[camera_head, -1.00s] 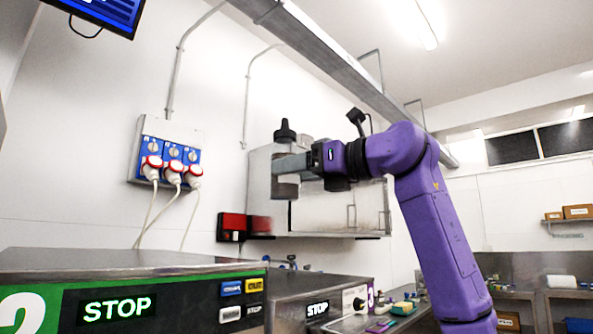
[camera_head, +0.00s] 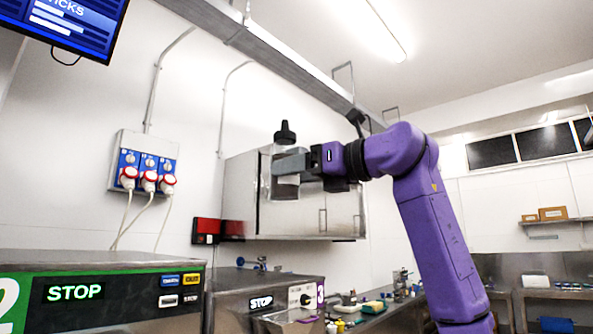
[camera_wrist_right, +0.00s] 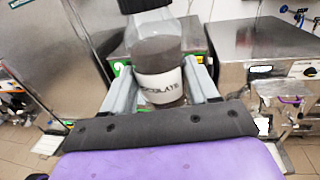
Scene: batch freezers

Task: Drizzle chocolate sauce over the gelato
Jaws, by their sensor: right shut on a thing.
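My right gripper (camera_head: 289,165) is shut on a chocolate sauce bottle (camera_head: 285,183). The bottle is clear and dark with a black nozzle cap, and it stands upright in the air in the head view. My right gripper also shows there (camera_wrist_right: 163,95). No gelato can be made out in either view. My left gripper is not in view.
Batch freezers with lit STOP displays stand at lower left (camera_head: 100,300) and lower middle (camera_head: 262,300). A steel wall cabinet (camera_head: 310,205) hangs behind the bottle. A counter with small items (camera_head: 375,305) runs along the back. Red-plugged sockets (camera_head: 148,172) and a screen (camera_head: 75,25) are on the wall.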

